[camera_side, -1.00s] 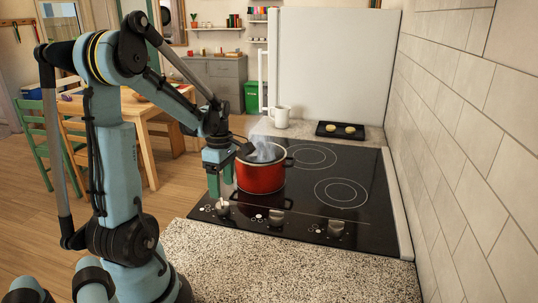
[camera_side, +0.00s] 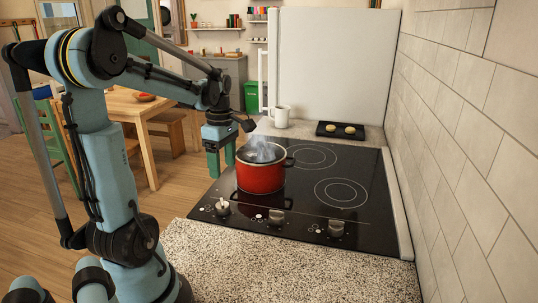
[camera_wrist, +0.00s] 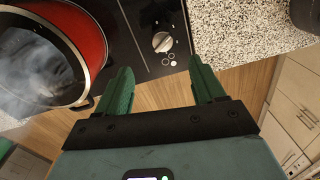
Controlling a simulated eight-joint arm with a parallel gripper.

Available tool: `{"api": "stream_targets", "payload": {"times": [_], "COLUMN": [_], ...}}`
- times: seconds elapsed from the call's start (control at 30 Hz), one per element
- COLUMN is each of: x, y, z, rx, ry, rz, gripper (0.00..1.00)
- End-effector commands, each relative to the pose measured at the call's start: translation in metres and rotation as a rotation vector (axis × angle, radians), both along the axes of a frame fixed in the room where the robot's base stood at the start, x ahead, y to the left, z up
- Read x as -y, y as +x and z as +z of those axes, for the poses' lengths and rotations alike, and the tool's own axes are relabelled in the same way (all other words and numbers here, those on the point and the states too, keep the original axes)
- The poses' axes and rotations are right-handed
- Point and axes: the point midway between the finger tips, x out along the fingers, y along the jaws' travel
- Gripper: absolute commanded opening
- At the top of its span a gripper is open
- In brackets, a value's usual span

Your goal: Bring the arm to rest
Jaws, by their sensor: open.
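My gripper (camera_side: 222,163) hangs above the left edge of the stove, beside the red pot. Its two green fingers are apart with nothing between them; they also show in the wrist view (camera_wrist: 158,88). My arm is bent, with the gripper pointing down.
A steaming red pot (camera_side: 260,178) stands on the black cooktop (camera_side: 335,222). Control knobs line the cooktop's front; one (camera_wrist: 162,42) shows in the wrist view. A white mug (camera_side: 281,117) and a dark tray (camera_side: 328,129) stand behind. A tiled wall (camera_side: 470,150) bounds the right. The speckled counter (camera_side: 290,265) in front is clear.

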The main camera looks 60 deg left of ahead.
Motion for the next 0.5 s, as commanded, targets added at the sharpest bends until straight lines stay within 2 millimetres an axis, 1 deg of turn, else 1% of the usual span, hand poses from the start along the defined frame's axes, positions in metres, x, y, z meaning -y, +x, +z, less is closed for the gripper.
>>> {"api": "stream_targets", "payload": {"times": [0.07,0.17,0.3,0.5], "x": [0.017,0.047,0.098,0.169], "y": [0.008,0.022,0.039,0.048], "z": [0.003,0.007,0.012,0.014], "rx": [0.03,0.089,0.185,0.298], "ry": [0.023,0.077,0.188,0.386], "rz": [-0.136,-0.412,-0.885,-1.538], "gripper": [0.69,0.69,0.69,0.69]}}
